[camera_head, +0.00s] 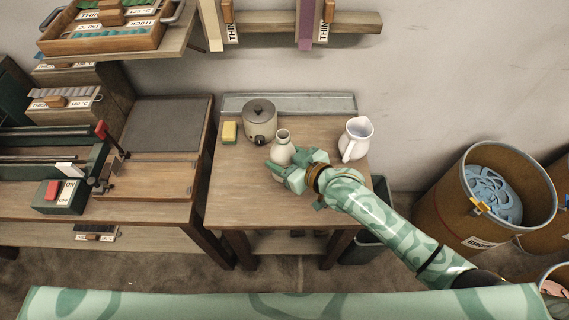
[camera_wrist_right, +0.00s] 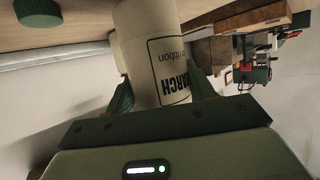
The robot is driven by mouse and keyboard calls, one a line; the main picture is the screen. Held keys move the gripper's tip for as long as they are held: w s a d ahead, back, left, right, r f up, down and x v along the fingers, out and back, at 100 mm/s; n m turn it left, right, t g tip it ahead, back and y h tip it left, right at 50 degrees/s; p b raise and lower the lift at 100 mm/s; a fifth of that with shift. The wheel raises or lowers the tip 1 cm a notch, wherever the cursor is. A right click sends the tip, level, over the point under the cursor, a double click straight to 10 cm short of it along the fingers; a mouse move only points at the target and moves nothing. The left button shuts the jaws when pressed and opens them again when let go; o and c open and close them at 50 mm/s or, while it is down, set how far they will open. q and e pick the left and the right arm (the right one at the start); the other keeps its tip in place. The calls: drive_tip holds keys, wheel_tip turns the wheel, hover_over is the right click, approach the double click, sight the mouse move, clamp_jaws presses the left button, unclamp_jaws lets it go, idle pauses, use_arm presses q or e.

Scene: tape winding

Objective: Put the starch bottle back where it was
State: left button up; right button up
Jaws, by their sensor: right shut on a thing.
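My left gripper is not in view.
A grey pot (camera_head: 259,122) and a yellow sponge (camera_head: 229,132) stand left of the bottle, a white jug (camera_head: 356,138) right. A green round knob or cap (camera_wrist_right: 37,12) shows in the wrist view. The table's front left is clear.

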wheel_tip(320, 180, down, 2)
drive_tip(key=shift+f+b, duration=0.25)
drive_tip(key=shift+b, duration=0.1)
drive_tip(key=shift+r, duration=0.1)
drive_tip(key=o, duration=0.8)
drive_tip(key=shift+f, duration=0.2)
drive_tip(key=o, duration=0.4)
drive_tip(key=shift+r, duration=0.1)
drive_tip(key=shift+r, duration=0.2)
drive_tip(key=p+v, duration=0.3)
drive_tip(key=v, duration=0.9)
drive_tip(key=shift+p, duration=0.4)
